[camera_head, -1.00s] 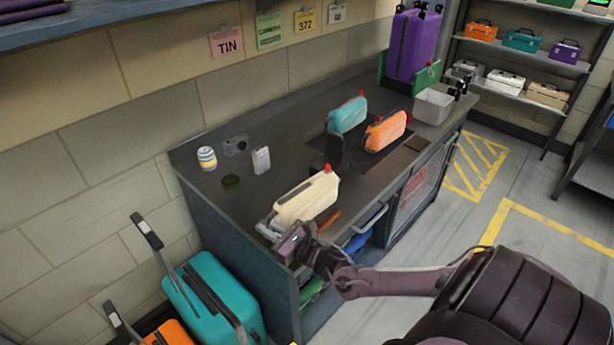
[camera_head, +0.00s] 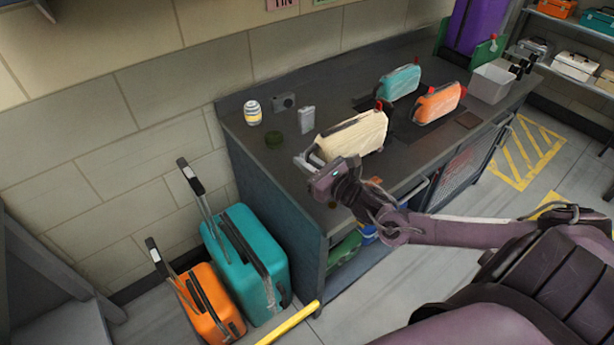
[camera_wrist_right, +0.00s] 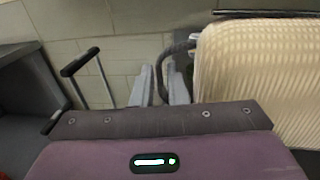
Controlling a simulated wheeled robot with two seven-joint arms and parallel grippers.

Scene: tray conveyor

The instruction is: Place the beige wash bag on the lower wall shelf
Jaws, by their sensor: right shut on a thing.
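The beige wash bag (camera_head: 352,136) is at the near left part of the dark counter (camera_head: 290,175), with a dark strap at its left end. It fills the right of the right wrist view (camera_wrist_right: 262,75). My right gripper (camera_head: 308,162) is at the bag's left end, shut on its strap. In the right wrist view the two pale fingers (camera_wrist_right: 162,85) are close together with the dark strap loop between them. I cannot tell whether the bag's underside touches the counter. My left gripper is out of view.
A teal bag (camera_head: 400,82) and an orange bag (camera_head: 438,102) stand farther right on the counter. Teal (camera_head: 248,262) and orange (camera_head: 212,305) suitcases with raised handles stand left of the counter.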

